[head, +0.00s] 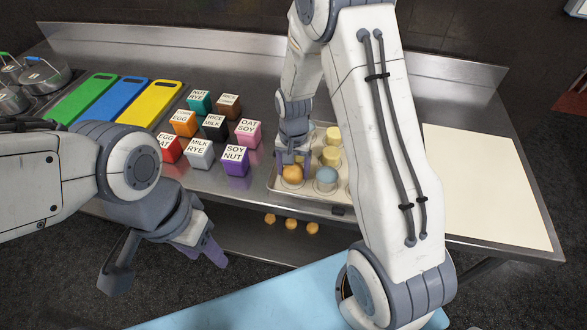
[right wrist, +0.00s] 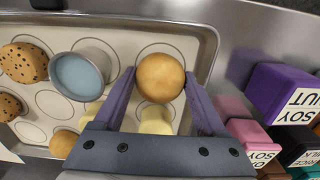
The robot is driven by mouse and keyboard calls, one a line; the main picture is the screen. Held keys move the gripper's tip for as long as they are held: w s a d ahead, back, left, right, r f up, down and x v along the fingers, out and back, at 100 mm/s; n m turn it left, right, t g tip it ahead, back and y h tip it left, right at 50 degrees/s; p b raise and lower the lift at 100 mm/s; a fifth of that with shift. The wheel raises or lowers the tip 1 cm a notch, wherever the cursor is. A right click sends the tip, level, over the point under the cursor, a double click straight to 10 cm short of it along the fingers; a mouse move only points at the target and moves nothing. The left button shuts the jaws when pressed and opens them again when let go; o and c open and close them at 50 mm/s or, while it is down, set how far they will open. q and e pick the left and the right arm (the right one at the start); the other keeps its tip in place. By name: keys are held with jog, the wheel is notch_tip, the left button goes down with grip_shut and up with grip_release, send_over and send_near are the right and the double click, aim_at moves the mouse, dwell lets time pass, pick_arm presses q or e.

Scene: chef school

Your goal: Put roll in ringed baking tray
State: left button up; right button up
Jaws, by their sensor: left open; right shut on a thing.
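A round golden-brown roll (head: 292,173) sits between the purple fingers of my right gripper (head: 291,164), at the front left corner of the ringed baking tray (head: 312,201). In the right wrist view the roll (right wrist: 160,78) is gripped on both sides, over a printed ring in the corner of the tray (right wrist: 118,36). Whether its underside touches the tray cannot be told. My left gripper (head: 205,250) is open and empty, low in front of the counter edge.
The tray also holds a blue cup (right wrist: 80,75), speckled cookies (right wrist: 24,62), yellow pieces (right wrist: 155,119) and another bun (right wrist: 63,143). Labelled cubes (head: 235,160) stand left of the tray. Several rolls (head: 291,224) lie on the shelf below. A cream board (head: 485,185) lies at right.

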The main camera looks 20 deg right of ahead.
jog(key=shift+f, duration=0.5)
jog(key=shift+f, duration=0.1)
jog(key=o, duration=1.3)
